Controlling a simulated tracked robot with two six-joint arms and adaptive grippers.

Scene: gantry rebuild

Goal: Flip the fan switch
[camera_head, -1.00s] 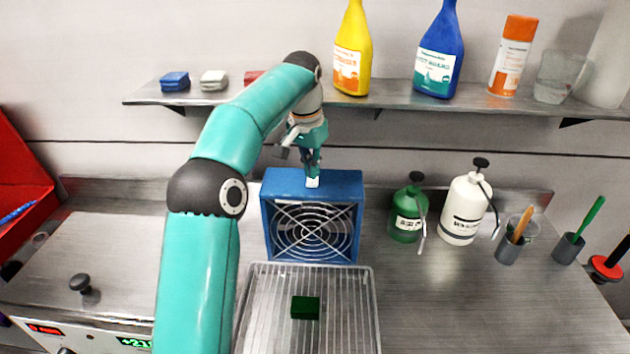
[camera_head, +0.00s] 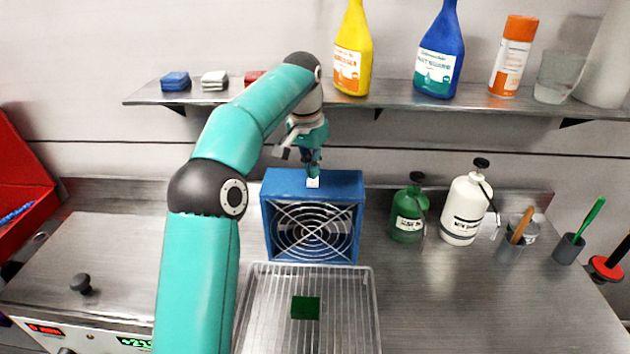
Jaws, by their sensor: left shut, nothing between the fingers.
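A blue box fan (camera_head: 352,188) with a round metal grille stands on the steel bench behind the wire rack. A small white switch (camera_head: 313,183) sits on top of the fan near its middle. My left gripper (camera_head: 312,174) is shut and empty, pointing down with its fingertips right at the switch. Whether the tips touch the switch I cannot tell, and they partly hide it. The right gripper is not in view.
A wire rack (camera_head: 347,318) with a green block (camera_head: 305,307) lies in front of the fan. A wall shelf (camera_head: 395,96) with bottles runs behind my arm. A green bottle (camera_head: 407,222) and a white bottle (camera_head: 462,212) stand to the right.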

